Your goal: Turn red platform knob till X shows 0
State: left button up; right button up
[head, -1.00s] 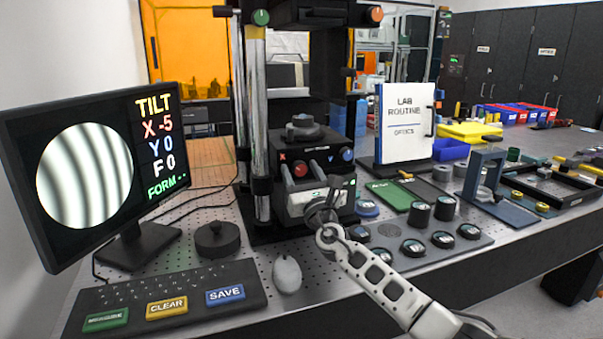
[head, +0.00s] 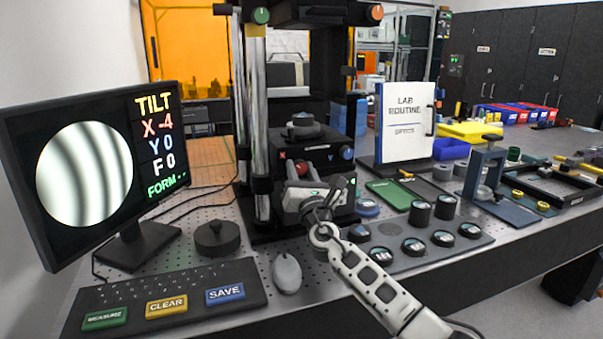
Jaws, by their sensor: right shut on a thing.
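The red platform knob (head: 301,167) sits on the front of the black platform block (head: 323,158), beside a red X mark. The blue knob (head: 347,152) is to its right. My right gripper (head: 300,181) reaches up from below, and its fingers are shut on the red knob. The gripper is rolled to a tilt, its right side higher. The monitor (head: 95,165) shows TILT with X -4, Y 0, F 0 and FORM with dashes. Dark, nearly vertical fringes cross its round picture. My left gripper is not in view.
A keyboard with MEASURE, CLEAR and SAVE keys (head: 165,302), a mouse (head: 287,273) and a black round knobbed piece (head: 217,239) lie at the front left. Several black round pieces stand on a grey tray (head: 385,267) to the right.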

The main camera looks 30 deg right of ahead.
jog(key=m+g+h, duration=0.1)
jog(key=m, duration=0.2)
jog(key=m+g+h, duration=0.1)
jog(key=m, duration=0.2)
jog(key=shift+a+m+h, duration=0.15)
jog(key=shift+m+h, duration=0.15)
jog(key=shift+h, duration=0.1)
jog(key=shift+r+m+g+h+p, duration=0.15)
jog(key=shift+m+g+h, duration=0.3)
jog(key=shift+m, duration=0.95)
jog(key=shift+f+m+g+h+p, duration=0.1)
jog(key=shift+m+g+h+p, duration=0.15)
jog(key=shift+m+g, duration=0.8)
jog(key=shift+m+t, duration=0.3)
jog(key=shift+m, duration=0.25)
jog(key=o, duration=1)
jog(key=b+v, duration=0.2)
jog(key=v, duration=1.4)
jog(key=shift+r, duration=0.15)
